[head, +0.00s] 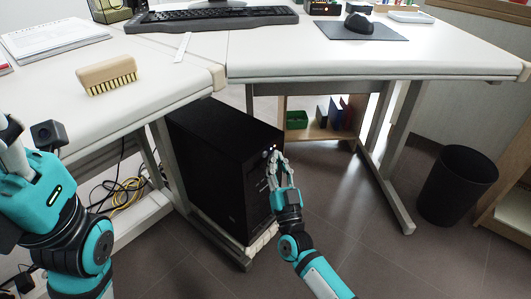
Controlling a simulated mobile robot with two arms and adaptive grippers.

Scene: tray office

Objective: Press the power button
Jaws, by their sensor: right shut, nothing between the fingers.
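A black computer tower (225,160) stands under the desk, on a low support just above the floor. Its front panel faces right, and a small lit power button (272,148) shows near the top of that panel. My right gripper (274,155) is shut and empty, with its fingertips at the top of the front panel, right by the button. I cannot tell whether the fingertips touch it.
White desks (350,62) overhang the tower, with metal legs (388,185) to the right. A brush (107,75), a keyboard (212,18) and a mouse (359,23) lie on top. Cables (125,195) hang left of the tower. A black bin (456,186) stands at right.

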